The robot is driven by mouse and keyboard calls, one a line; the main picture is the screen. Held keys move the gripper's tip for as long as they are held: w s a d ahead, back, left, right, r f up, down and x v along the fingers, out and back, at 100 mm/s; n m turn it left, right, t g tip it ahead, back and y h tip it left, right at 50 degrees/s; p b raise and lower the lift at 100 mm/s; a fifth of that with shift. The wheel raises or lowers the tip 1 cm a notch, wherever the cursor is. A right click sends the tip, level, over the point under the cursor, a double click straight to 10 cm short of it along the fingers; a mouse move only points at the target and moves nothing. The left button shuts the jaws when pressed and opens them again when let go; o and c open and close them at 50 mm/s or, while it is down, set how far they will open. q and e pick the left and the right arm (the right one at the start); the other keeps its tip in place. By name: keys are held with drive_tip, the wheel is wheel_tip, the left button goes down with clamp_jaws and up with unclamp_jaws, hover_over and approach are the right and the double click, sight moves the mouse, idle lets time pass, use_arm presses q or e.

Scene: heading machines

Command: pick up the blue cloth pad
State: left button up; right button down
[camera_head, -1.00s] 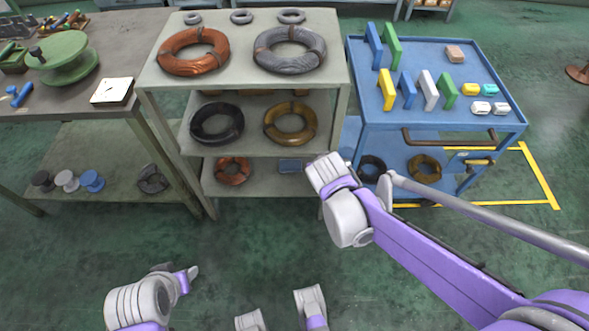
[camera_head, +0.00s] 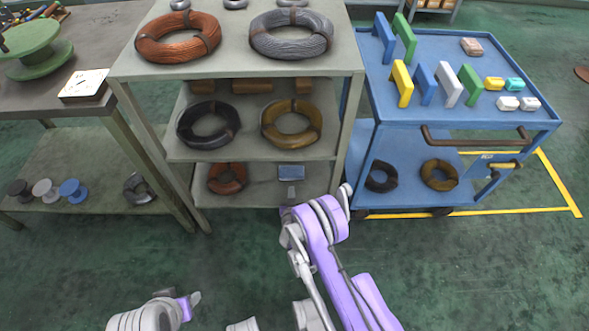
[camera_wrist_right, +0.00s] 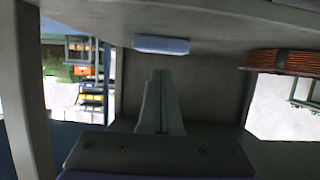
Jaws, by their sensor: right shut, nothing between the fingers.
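The blue cloth pad (camera_head: 291,171) lies on the bottom shelf of the grey rack, right of the small copper coil. My right gripper (camera_head: 291,189) is at the front of that shelf, just in front of the pad and pointing at it. In the right wrist view, which appears upside down, the pad (camera_wrist_right: 161,44) shows beyond the fingertips of my right gripper (camera_wrist_right: 160,73). The fingers are together with nothing between them, and a small gap to the pad seems to remain. Part of my left arm shows at bottom left; its gripper is not in view.
The copper coil (camera_head: 227,178) lies left of the pad; it also shows in the right wrist view (camera_wrist_right: 283,61). The middle shelf (camera_head: 250,149) hangs above, and rack posts stand at the sides. A blue cart (camera_head: 445,119) stands right, a workbench (camera_head: 95,107) left.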

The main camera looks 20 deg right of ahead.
sight(291, 174)
drive_tip(key=shift+f, duration=0.8)
drive_tip(key=w+d+b, duration=0.1)
drive_tip(key=w, duration=0.2)
drive_tip(key=w+d, duration=0.1)
drive_tip(key=w, duration=0.3)
drive_tip(key=w+d+b, duration=0.1)
drive_tip(key=w, duration=0.3)
drive_tip(key=shift+w+d+b, duration=0.1)
drive_tip(key=shift+w+b, duration=0.1)
drive_tip(key=shift+b, duration=0.15)
drive_tip(key=shift+s+f+b, duration=0.1)
drive_tip(key=shift+f+b, duration=0.3)
drive_tip(key=shift+f, duration=0.3)
drive_tip(key=shift+s, duration=0.1)
